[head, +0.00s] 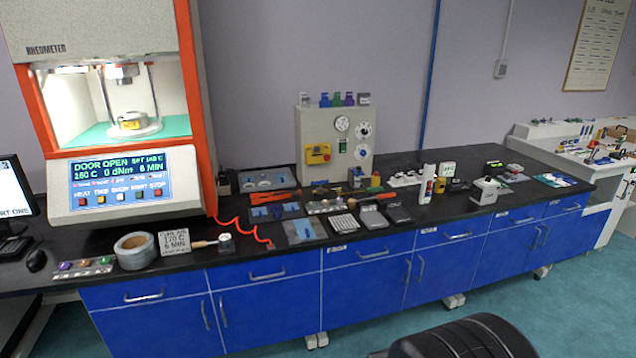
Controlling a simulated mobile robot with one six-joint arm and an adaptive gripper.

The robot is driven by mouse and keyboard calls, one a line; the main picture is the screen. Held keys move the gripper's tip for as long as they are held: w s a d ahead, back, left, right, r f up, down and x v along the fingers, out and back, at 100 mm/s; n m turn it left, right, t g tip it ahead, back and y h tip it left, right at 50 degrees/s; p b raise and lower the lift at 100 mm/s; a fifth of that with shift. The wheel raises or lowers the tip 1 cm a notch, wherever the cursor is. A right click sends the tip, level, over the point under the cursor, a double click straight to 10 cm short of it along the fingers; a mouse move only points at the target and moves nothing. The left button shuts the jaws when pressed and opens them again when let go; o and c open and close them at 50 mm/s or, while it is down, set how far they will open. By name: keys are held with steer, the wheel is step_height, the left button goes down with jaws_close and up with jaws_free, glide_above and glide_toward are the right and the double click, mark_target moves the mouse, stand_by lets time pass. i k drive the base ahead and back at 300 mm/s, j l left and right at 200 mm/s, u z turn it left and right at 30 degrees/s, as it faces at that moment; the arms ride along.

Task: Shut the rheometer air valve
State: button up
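The rheometer (120,110) stands at the left end of the black bench. Its chamber is open and lit, and its blue display (122,167) reads DOOR OPEN. A red coiled air hose (240,229) runs from its right side along the bench top. A pale panel (312,125) with round gauges stands against the wall to the right. It carries a yellow box (318,154) with a small red part. I cannot tell which fitting is the air valve, or whether it is open or shut. My gripper is not in view.
Tape roll (136,250), a sign (174,242) and small tools lie along the bench's front edge. Trays, pliers and a scale (372,218) crowd the middle. Blue cabinets (265,310) fill the front. A black rounded shape (455,340), possibly mine, shows at the bottom. Teal floor is clear at right.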

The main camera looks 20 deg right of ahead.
mark_target(319, 182)
steer(key=i+l+u, duration=0.2)
steer(key=i+l, duration=0.55)
steer(key=i+l+u, duration=0.15)
steer(key=i+l, duration=0.5)
steer(key=i, duration=0.2)
steer(key=i+l+u, duration=0.2)
steer(key=i+l, duration=0.55)
steer(key=i, duration=0.1)
